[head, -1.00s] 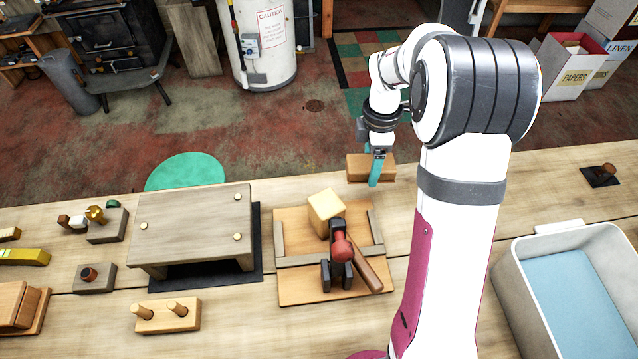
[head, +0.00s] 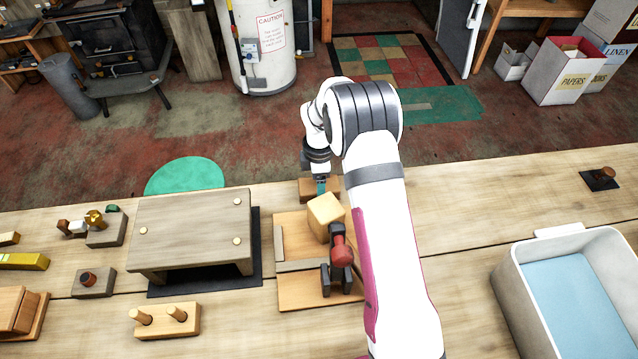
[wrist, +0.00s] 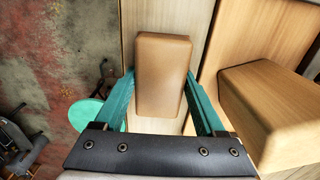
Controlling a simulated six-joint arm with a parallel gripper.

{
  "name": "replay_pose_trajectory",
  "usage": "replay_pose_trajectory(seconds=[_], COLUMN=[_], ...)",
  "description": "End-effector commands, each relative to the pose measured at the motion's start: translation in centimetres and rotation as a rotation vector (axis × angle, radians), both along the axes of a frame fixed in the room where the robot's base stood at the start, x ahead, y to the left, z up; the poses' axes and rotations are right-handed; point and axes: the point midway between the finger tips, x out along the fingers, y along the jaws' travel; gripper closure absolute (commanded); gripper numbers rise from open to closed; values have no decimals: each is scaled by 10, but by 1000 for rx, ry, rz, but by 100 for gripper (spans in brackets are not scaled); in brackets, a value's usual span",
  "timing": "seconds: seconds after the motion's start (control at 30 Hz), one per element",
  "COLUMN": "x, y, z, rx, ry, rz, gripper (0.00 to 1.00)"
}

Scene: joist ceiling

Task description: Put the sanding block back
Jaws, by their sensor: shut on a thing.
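The sanding block, a tan block with rounded edges, is held between the teal fingers of my gripper (wrist: 160,78) in the wrist view (wrist: 163,60). In the head view the block (head: 305,190) is at the bench's back edge, just behind the wooden board (head: 292,296), with my gripper (head: 320,187) over it. My gripper is shut on its two sides. Part of the block is hidden by the finger in the head view. I cannot tell whether its underside touches the bench. A pale wooden cube (head: 324,217) sits on the board nearby, and also shows at right in the wrist view (wrist: 270,105).
A low wooden stand (head: 190,225) is to the left, and a pegged block (head: 166,320) in front. A white tub (head: 515,280) is at right. The bench's right back is mostly clear.

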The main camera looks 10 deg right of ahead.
Motion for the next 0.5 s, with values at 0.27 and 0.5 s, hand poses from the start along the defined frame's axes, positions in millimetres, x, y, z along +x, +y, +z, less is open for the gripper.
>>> replay_pose_trajectory(seconds=[0.27, 0.5], x=[0, 0], y=[0, 0], z=[-3, 0], rx=[0, 0], ry=[1, 0], rz=[0, 0], gripper=[15, 15])
